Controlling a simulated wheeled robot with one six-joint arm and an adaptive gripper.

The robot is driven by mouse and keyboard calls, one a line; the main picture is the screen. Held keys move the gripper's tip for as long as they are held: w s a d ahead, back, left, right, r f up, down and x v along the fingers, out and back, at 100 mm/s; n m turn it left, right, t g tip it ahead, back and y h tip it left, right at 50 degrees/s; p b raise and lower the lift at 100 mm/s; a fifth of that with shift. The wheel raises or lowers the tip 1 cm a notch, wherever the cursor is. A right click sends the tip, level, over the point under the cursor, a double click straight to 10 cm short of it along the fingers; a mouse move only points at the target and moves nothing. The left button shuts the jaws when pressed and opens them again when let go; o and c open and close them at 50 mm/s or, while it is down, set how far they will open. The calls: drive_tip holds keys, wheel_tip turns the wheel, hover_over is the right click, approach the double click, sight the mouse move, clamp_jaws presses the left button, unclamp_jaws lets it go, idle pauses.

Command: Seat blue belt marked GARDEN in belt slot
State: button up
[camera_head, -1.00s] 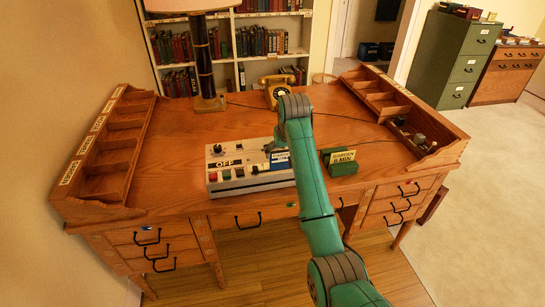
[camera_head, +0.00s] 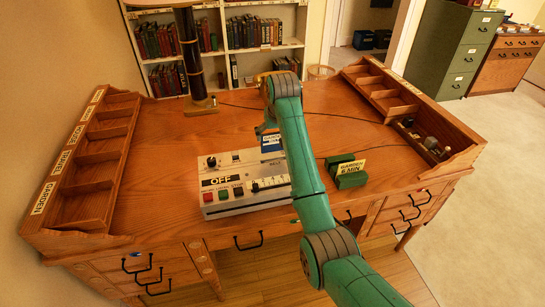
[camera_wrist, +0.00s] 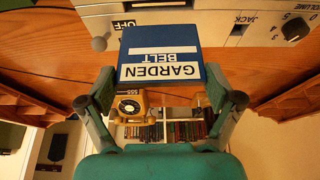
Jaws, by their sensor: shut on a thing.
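The blue belt, a flat block with a white label reading GARDEN BELT, is in my gripper in the wrist view (camera_wrist: 160,55). In the head view the belt (camera_head: 271,143) shows at the back right edge of the white console (camera_head: 225,206), partly hidden by my arm. My gripper (camera_head: 266,128) is shut on the belt; its fingers (camera_wrist: 160,84) stand at both sides of the belt in the wrist view. The console carries an OFF display, buttons, a dial and a BELT marking (camera_head: 275,163). The belt slot itself is not clear to see.
A green block with a GARDEN 6 MIN card (camera_head: 351,172) stands right of the console. A black lamp post (camera_head: 192,60) stands behind. Wooden compartment racks (camera_head: 88,165) line both desk sides. Cables cross the desktop. A yellow telephone (camera_wrist: 130,105) shows in the wrist view.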

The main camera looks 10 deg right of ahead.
sight(274, 142)
wheel_tip(274, 142, down, 4)
drive_tip(key=shift+f, duration=0.1)
drive_tip(key=shift+s+f, duration=0.2)
drive_tip(key=shift+f, duration=2.15)
drive_tip(key=c, duration=0.6)
drive_tip(key=o, duration=1.3)
drive_tip(key=shift+o, duration=0.2)
drive_tip(key=shift+w+r, duration=0.1)
drive_tip(key=shift+r, duration=0.1)
